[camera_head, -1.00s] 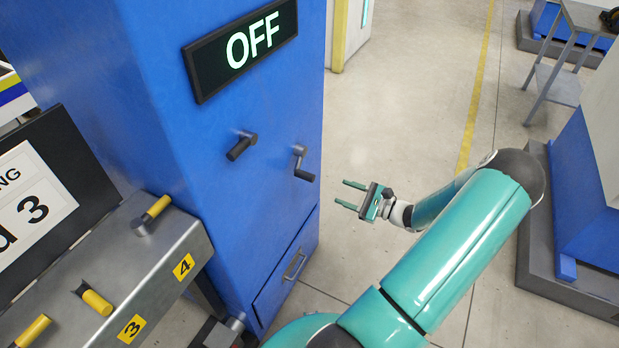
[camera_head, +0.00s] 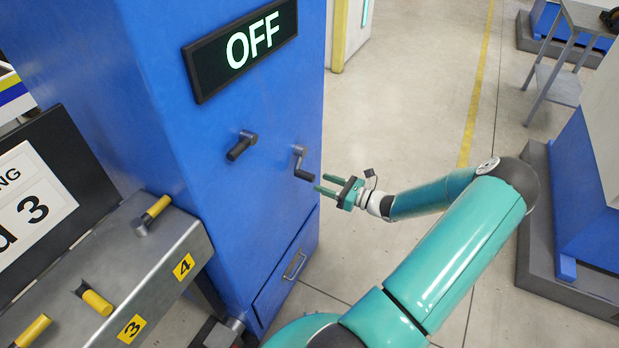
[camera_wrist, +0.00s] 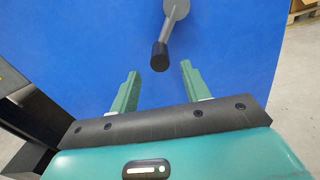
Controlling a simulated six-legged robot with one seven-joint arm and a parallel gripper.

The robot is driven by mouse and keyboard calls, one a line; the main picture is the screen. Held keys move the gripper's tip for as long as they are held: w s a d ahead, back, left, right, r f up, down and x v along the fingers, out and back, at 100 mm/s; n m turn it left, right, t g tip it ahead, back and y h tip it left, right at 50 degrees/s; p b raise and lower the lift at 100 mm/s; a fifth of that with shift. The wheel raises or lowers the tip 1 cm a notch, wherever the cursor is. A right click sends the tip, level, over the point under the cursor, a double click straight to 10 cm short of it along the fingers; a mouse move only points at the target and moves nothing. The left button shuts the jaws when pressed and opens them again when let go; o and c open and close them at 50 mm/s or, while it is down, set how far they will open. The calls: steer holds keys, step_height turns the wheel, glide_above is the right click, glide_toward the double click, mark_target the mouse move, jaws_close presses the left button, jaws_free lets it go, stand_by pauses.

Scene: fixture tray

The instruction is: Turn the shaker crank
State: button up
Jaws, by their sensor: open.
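A blue cabinet (camera_head: 180,110) stands at the left and carries two dark cranks on its face. The right crank (camera_head: 303,166) has a grey arm and a black handle that hangs down from its pivot. The left crank (camera_head: 241,146) has a black handle pointing down and left. I cannot tell which one is the shaker crank. My gripper (camera_head: 319,184) is open and empty, its fingers pointing at the cabinet close to the right crank. In the wrist view, a crank handle (camera_wrist: 160,56) shows just beyond the gap between my fingertips (camera_wrist: 160,70), not between them.
A lit sign reading OFF (camera_head: 245,48) sits above the cranks. A drawer with a handle (camera_head: 294,265) is below. A grey rack with yellow-handled pegs (camera_head: 98,302) stands at the left front. Open floor (camera_head: 420,100) lies right of the cabinet.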

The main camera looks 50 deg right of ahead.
mark_target(314, 179)
steer(key=x, duration=0.6)
steer(key=shift+w, duration=0.1)
steer(key=shift+f, duration=0.1)
jaws_close()
